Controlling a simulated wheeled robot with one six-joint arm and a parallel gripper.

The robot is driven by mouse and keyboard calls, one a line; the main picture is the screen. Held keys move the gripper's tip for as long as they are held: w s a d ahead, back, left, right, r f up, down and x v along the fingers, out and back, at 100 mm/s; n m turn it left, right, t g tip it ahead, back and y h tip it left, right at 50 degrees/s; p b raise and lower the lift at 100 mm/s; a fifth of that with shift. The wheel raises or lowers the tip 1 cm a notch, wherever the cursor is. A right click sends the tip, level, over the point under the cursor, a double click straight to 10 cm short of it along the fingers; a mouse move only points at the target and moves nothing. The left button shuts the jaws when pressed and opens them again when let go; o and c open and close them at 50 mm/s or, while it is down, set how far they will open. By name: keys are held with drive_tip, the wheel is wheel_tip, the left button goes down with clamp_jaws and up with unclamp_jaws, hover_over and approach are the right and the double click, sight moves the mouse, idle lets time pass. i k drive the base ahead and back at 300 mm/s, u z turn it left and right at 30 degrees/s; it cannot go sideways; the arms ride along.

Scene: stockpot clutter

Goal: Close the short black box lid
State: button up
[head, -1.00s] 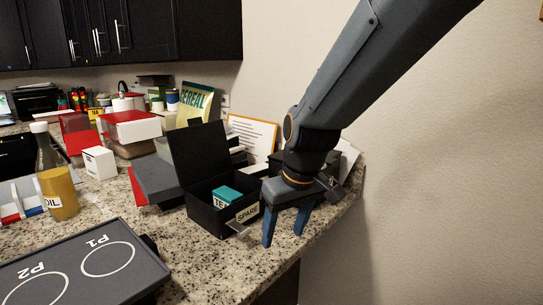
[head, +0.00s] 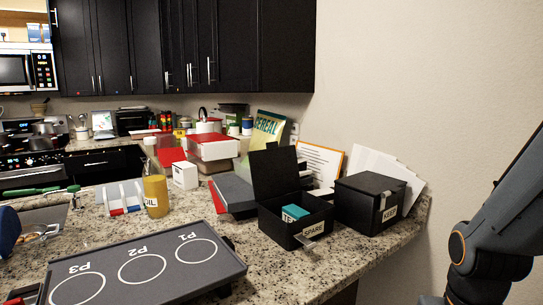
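The short black box (head: 288,237) stands on the granite counter in the head view, with a "SPARE" label on its front. Its black lid (head: 272,171) is hinged up and stands open, leaning a little back. A teal item (head: 294,212) with a partly hidden label sits inside. My gripper is not visible; only part of my arm shows at the lower right, off the counter's right side and well apart from the box. Whether the gripper is open or shut cannot be seen.
A taller closed black box (head: 358,208) labelled "KEEP" stands close to the right of the open box. A grey tray with circles (head: 222,268) lies in front at left. A cereal box (head: 267,131) and papers (head: 384,166) stand behind. Counter in front of the open box (head: 285,275) is clear.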

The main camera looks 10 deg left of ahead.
sight(274, 171)
drive_tip(key=k, duration=0.95)
drive_tip(key=u, duration=0.8)
drive_tip(key=i, duration=0.9)
drive_tip(key=z, duration=0.1)
